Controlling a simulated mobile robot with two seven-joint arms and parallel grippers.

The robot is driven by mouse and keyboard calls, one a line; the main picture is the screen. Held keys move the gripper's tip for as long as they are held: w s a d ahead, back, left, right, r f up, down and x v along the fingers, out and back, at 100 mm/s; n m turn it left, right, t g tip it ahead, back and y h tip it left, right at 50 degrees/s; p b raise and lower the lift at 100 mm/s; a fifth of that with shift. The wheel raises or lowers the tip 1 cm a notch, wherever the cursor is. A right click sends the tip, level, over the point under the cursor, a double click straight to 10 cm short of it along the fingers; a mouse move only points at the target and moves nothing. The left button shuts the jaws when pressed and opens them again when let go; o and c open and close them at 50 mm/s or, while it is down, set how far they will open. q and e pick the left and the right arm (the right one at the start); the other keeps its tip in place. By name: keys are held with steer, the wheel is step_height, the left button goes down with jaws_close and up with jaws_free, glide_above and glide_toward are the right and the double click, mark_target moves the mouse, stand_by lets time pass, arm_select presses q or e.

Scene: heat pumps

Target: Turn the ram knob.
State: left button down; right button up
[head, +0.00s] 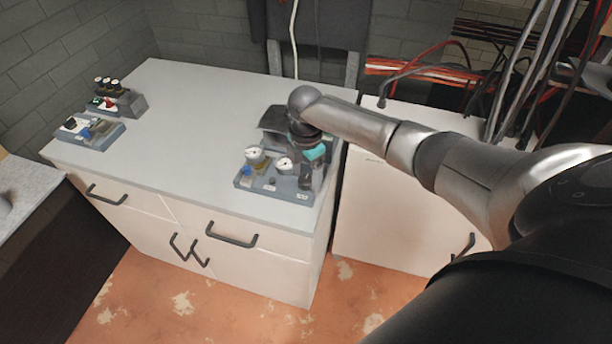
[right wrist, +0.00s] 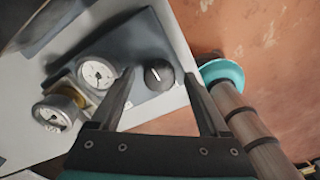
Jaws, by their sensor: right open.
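A round black knob (right wrist: 158,74) with a white pointer line sits on a grey control panel (right wrist: 145,40) in the right wrist view. I cannot read a label that says it is the ram knob. My right gripper (right wrist: 159,79) is open, with one finger on each side of the knob in that view. I cannot tell whether the fingers touch it. In the head view, the gripper (head: 306,172) points down over the right side of the panel (head: 262,190) and hides part of it. My left gripper is not in view.
Two white gauges (head: 255,155) (head: 284,164) stand on the panel close to the gripper. The panel sits near the front right corner of a white cabinet top (head: 190,120). Smaller control units (head: 92,133) (head: 118,100) stand at the far left. The middle of the top is clear.

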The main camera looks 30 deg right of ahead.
jaws_close()
stand_by(0.7)
